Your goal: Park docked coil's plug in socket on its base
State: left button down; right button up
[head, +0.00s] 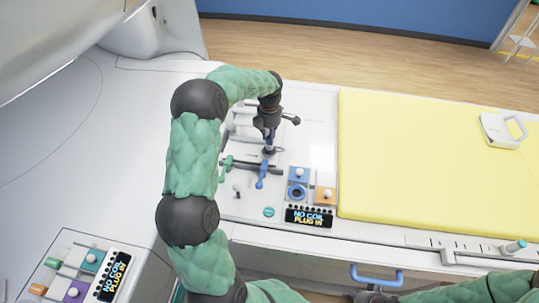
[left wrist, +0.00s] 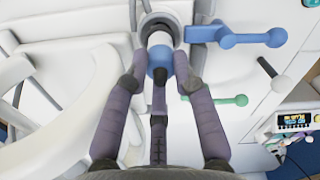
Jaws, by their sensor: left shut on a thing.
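My left gripper (head: 268,138) points down over the white base in the middle of the head view. In the left wrist view its fingers (left wrist: 161,66) are closed around a blue and white plug (left wrist: 159,54). The plug's white end sits at a round grey-rimmed opening (left wrist: 158,20); I cannot tell how deep it is in. The coil itself is hard to make out behind my arm. My right gripper is out of view.
A blue lever (head: 261,176) and a green lever (head: 226,163) stand close to the gripper. A display (head: 309,217) reads "NO COIL PLUG IN". The yellow pad (head: 430,160) is clear except for a white handled part (head: 502,130). A second panel (head: 90,262) is at lower left.

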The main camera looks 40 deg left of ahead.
pick_arm(q)
jog(key=shift+f+b, duration=0.35)
jog(key=shift+f, duration=0.25)
dwell(0.4)
jog(key=c, duration=0.9)
grip_release()
jog(key=shift+c, duration=0.2)
notch_tip(320, 180, up, 12)
